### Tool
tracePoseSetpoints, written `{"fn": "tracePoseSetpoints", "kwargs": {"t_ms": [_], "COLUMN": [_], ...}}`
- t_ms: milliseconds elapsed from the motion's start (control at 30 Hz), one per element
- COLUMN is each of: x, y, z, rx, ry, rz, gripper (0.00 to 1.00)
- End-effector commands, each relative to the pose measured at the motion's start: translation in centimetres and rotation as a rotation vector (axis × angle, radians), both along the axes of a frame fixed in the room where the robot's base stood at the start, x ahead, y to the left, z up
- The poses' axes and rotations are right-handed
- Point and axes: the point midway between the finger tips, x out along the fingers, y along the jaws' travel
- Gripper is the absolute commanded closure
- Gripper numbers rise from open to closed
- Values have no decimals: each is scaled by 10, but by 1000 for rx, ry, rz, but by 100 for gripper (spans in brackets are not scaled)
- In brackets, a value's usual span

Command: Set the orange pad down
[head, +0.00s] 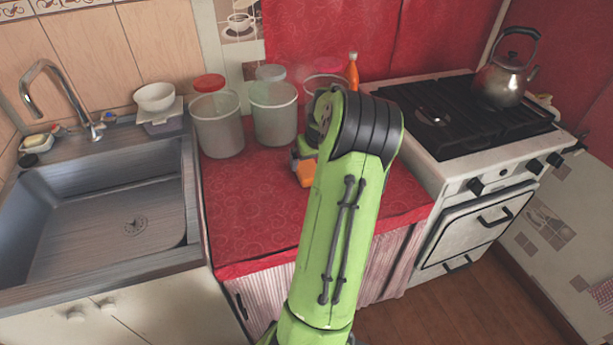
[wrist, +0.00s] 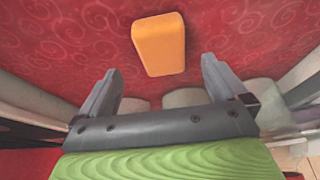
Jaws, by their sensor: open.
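The orange pad (wrist: 159,45) lies on the red patterned cloth of the counter in the wrist view. It is a rounded block. My gripper (wrist: 160,75) is open, with its two fingers apart and nothing between them. The pad appears just beyond the fingertips, apart from both. In the head view the pad (head: 306,172) shows in part to the left of my green arm, which hides the rest of it and most of my gripper.
Several containers, including two translucent tubs (head: 217,125) (head: 273,113), stand behind the pad. A sink (head: 100,215) is at left and a stove (head: 460,120) with a kettle (head: 505,80) at right. The red counter's front left (head: 250,215) is clear.

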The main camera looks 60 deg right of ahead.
Motion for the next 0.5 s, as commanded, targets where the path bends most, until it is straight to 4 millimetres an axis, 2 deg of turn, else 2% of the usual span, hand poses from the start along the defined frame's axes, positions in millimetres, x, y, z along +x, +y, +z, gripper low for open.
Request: {"fn": "tracePoseSetpoints", "kwargs": {"t_ms": [300, 500], "x": [17, 19], "y": [-13, -15], "z": [-47, -52], "rx": [1, -2], "ry": [-2, 0], "rz": [1, 1], "gripper": [1, 1]}}
